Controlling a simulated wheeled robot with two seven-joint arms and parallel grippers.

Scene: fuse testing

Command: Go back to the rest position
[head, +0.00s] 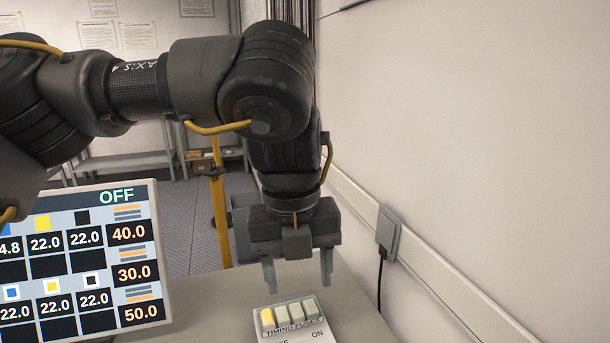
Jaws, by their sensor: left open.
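My left gripper (298,271) hangs pointing down at the end of my left arm, which comes in from the left across the top of the picture. Its two fingers are apart with nothing between them. The fingertips look clear of the blocks. The lower part of the box is cut off by the picture's edge. My right gripper is not in view.
A display screen (80,262) reading OFF stands at the left on the grey table (215,305). A wall (470,130) with a socket (388,233) and black cable closes off the right side. A yellow post (219,205) and shelves (125,161) stand behind the table.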

